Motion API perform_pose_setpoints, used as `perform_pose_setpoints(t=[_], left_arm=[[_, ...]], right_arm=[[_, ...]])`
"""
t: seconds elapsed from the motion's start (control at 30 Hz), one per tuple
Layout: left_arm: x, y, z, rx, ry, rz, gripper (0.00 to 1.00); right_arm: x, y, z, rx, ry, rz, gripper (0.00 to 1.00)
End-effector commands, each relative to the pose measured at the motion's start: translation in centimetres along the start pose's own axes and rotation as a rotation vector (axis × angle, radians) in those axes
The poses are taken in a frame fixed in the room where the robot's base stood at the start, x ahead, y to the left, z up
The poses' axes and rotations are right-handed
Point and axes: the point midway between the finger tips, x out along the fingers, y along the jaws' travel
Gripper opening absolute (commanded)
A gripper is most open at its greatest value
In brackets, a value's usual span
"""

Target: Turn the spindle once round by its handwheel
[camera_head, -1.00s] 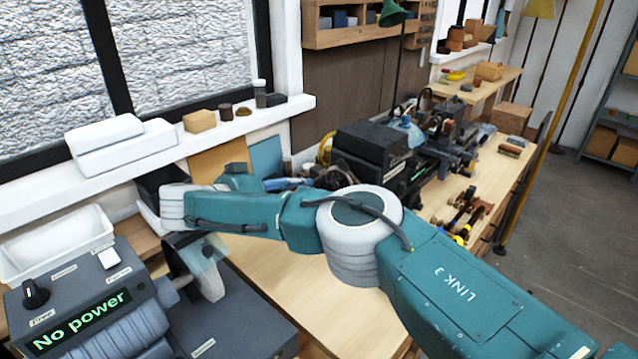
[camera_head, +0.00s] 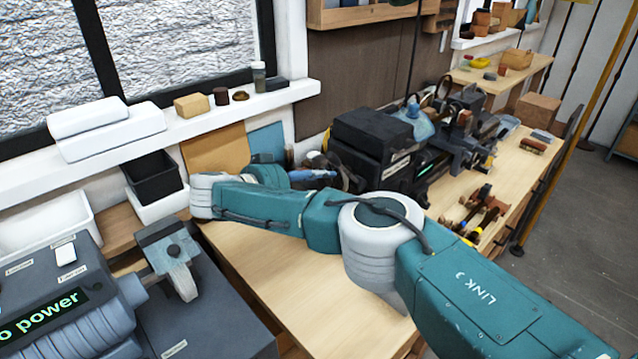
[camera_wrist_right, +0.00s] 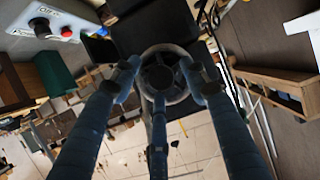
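The black lathe-like machine (camera_head: 372,128) stands on the wooden bench. My right arm reaches across from the right, and its blue gripper fingers (camera_head: 314,175) are at the machine's left end, partly hidden by dark parts there. In the right wrist view, a round grey-rimmed wheel with a dark centre (camera_wrist_right: 163,76), apparently the handwheel, lies ahead. My right gripper (camera_wrist_right: 160,78) has its three fingers spread about the wheel's rim. I see no clear finger contact with it. The handwheel is not clear in the head view. My left gripper is not in view.
Tools (camera_head: 475,215) lie near the bench's right edge. A control box with a red button (camera_wrist_right: 65,32) shows in the wrist view.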

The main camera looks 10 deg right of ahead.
Motion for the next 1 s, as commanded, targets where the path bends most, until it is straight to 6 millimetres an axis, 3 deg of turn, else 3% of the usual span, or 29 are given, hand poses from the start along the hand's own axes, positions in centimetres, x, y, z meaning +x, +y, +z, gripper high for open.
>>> perform_pose_setpoints(t=[0.03,0.23,0.63,1.0], left_arm=[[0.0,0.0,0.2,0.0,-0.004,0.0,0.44],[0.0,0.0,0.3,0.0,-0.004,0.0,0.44],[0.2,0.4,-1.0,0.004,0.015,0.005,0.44],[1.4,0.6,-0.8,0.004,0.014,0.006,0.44]], right_arm=[[0.0,0.0,0.0,0.0,0.0,0.0,0.4],[0.0,0.0,0.0,0.0,-0.001,-0.001,0.02],[0.1,0.0,0.2,0.026,-0.004,-0.012,0.01],[0.2,0.1,0.6,0.157,-0.007,-0.069,0.01]])
